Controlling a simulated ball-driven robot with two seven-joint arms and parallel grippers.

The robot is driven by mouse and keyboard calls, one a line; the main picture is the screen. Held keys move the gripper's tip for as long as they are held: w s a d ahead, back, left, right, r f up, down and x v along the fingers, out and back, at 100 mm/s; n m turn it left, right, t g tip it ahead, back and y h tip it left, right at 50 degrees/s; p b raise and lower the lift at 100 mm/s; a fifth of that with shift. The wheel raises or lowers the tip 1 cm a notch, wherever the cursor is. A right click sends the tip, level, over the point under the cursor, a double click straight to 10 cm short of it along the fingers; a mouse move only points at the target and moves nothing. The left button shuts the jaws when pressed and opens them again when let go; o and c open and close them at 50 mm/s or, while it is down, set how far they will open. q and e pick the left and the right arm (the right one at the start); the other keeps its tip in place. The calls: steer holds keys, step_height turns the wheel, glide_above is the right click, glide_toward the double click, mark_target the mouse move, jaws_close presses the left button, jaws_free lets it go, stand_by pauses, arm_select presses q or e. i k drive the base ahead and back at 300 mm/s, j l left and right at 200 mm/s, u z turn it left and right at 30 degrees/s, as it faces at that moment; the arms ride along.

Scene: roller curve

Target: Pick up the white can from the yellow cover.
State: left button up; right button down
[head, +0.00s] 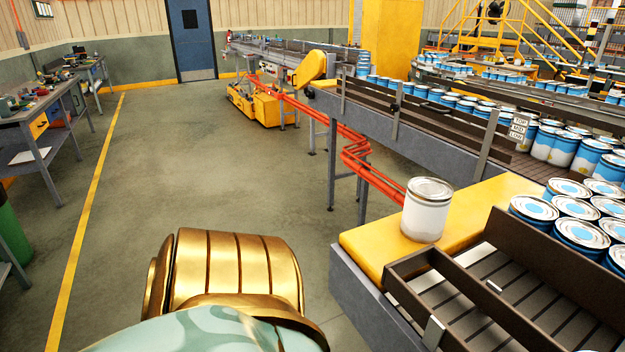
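The white can (426,212) stands upright on the yellow cover (480,207) at the conveyor's near corner, right of the picture's middle. It has a metal lid and no blue label. Nothing touches it. A gold and pale green part of my own body fills the bottom left of the head view. No fingertips of either gripper show.
Several blue-and-white cans (579,236) crowd the conveyor right of the cover. A dark guide rail (555,262) borders them. Orange pipes (366,172) run behind the cover. A workbench (45,125) stands far left. The floor (215,165) between is clear.

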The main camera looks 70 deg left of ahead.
mark_target(428, 199)
steer(key=u, duration=1.65)
